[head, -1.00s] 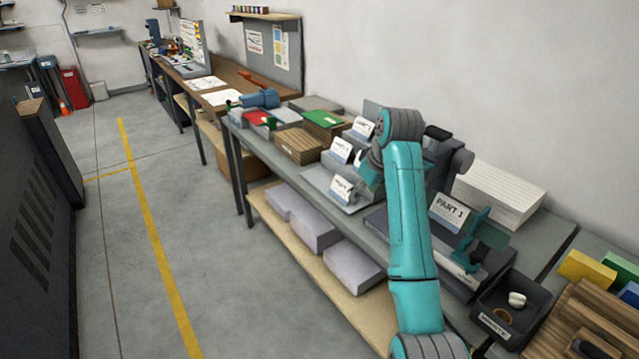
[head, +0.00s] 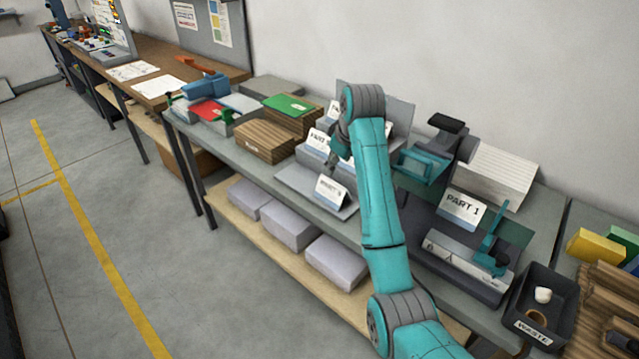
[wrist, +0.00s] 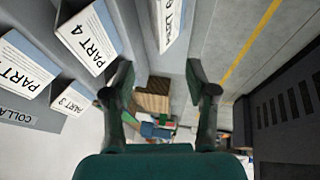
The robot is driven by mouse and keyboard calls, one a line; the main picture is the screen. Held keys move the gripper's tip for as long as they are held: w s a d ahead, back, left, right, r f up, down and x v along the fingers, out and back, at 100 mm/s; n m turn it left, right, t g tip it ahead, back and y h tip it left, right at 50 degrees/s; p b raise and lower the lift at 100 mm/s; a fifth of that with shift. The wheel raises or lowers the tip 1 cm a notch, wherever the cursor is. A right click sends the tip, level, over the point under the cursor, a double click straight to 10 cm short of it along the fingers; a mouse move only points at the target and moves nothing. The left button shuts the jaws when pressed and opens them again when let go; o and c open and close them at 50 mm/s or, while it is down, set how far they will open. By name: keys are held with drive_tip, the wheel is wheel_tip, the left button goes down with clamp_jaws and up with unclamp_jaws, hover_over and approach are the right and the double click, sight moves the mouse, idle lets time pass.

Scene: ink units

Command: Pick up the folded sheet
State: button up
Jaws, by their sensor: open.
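Several white folded sheets with printed labels stand like tents. In the head view, one folded sheet (head: 332,188) stands on a grey plate near the bench's front edge, another (head: 318,142) is just behind it, and the PART 1 sheet (head: 463,207) stands farther right. In the wrist view, a folded sheet (wrist: 168,22) is at the top, with the PART 4 sheet (wrist: 90,40) to its left. My gripper (wrist: 160,92) is open, with nothing between its fingers. In the head view it hangs above and behind the front sheet, partly hidden by my arm.
A brown stack (head: 264,143) and a green-topped stack (head: 290,104) are left of the sheets. A grey machine with teal parts (head: 465,262) and a black waste bin (head: 540,305) stand to the right. Grey-lilac stacks (head: 337,262) fill the lower shelf. The floor at left is clear.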

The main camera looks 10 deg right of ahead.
hover_over(329, 181)
drive_tip(key=s, duration=0.2)
drive_tip(key=f, duration=0.3)
drive_tip(key=d+f, duration=0.1)
drive_tip(key=f, duration=0.1)
drive_tip(key=shift+a+x, duration=0.15)
drive_tip(key=shift+x, duration=1.15)
drive_tip(key=shift+a+x, duration=0.15)
drive_tip(key=shift+x, duration=1.2)
drive_tip(key=shift+s, duration=0.15)
drive_tip(key=c, duration=1.1)
